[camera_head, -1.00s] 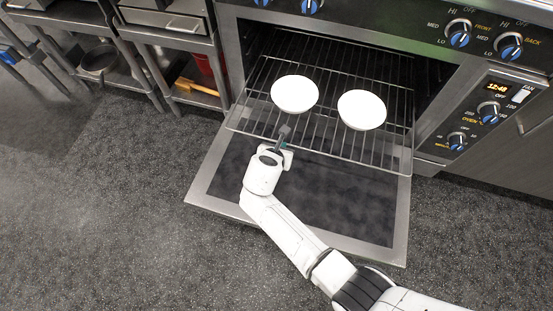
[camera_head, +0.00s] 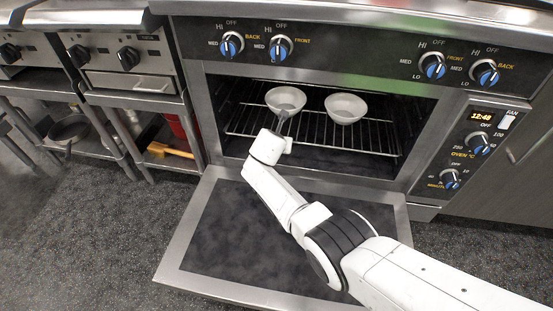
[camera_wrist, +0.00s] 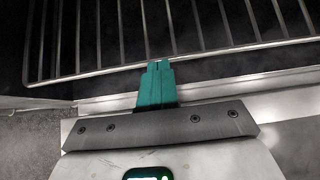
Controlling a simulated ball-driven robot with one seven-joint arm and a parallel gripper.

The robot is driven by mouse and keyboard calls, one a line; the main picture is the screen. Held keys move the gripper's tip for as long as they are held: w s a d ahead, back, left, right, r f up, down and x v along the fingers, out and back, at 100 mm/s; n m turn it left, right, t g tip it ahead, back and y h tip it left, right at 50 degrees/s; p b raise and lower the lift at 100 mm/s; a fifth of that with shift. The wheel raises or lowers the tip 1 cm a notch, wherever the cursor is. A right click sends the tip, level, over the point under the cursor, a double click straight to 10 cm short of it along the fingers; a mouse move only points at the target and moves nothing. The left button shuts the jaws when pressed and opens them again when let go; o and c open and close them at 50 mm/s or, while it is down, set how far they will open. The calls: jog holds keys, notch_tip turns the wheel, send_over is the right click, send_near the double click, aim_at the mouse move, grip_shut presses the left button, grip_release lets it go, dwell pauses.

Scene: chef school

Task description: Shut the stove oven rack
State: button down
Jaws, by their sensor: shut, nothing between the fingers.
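The wire oven rack (camera_head: 315,132) sits inside the oven cavity, its front edge near the opening. It carries two white bowls, a left bowl (camera_head: 286,99) and a right bowl (camera_head: 346,108). My gripper (camera_head: 281,123) is at the front of the rack, below the left bowl. In the wrist view its teal fingers (camera_wrist: 157,68) are together and empty, with the tips at the rack's front bar (camera_wrist: 195,54). They look to be touching it, though a small gap cannot be ruled out. In the head view my wrist partly hides the fingers and the rack's front.
The oven door (camera_head: 215,235) is folded down open below my arm. Control knobs (camera_head: 433,66) line the panel above, with more on the right panel. Floor is clear at left.

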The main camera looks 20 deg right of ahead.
jog(key=shift+w+d+r+b, duration=0.1)
jog(key=shift+w+d+b, duration=0.15)
jog(key=shift+w, duration=0.25)
jog(key=shift+w+d+r+b, duration=0.1)
jog(key=shift+w+d, duration=0.25)
jog(key=shift+w, duration=0.1)
jog(key=shift+w+r, duration=0.1)
jog(key=s+a+r+p, duration=0.6)
jog(key=s+p, duration=0.3)
jog(key=p, duration=0.2)
jog(key=shift+s+a, duration=0.35)
jog(key=shift+a, duration=0.1)
